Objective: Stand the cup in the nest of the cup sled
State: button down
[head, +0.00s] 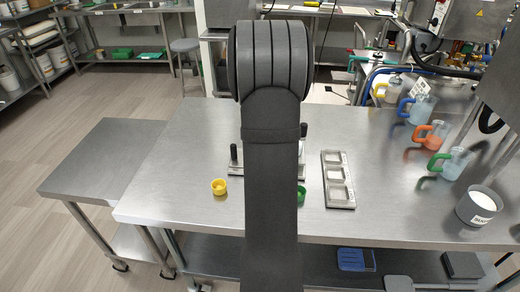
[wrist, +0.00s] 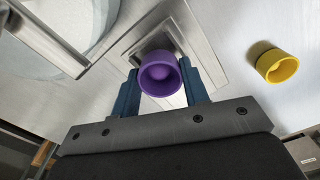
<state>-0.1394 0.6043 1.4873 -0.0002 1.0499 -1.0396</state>
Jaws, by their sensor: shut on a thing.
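In the wrist view my gripper (wrist: 160,80) is shut on a purple cup (wrist: 160,90), with one blue finger on each side of it. The cup's open mouth faces the camera. Just beyond the cup is a metal piece with a square raised frame (wrist: 136,47), which looks like the nest of the cup sled. The cup covers part of it, so I cannot tell whether the cup is in the nest or above it. In the head view my arm hides the gripper, the purple cup and the middle of a metal plate with black knobs (head: 236,170).
A yellow cup (head: 219,187) stands left of my arm; it also shows in the wrist view (wrist: 277,64). A green cup (head: 301,194) is partly hidden by my arm. A metal tray with three square pockets (head: 340,203) lies to the right. Several handled jugs stand at the far right.

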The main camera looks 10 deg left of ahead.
jog(key=shift+s+d, duration=0.1)
jog(key=shift+f, duration=0.1)
dwell(0.5)
jog(key=shift+f, duration=0.4)
jog(key=shift+r, duration=0.45)
jog(key=shift+f, duration=0.15)
dwell(0.7)
jog(key=shift+f, duration=0.35)
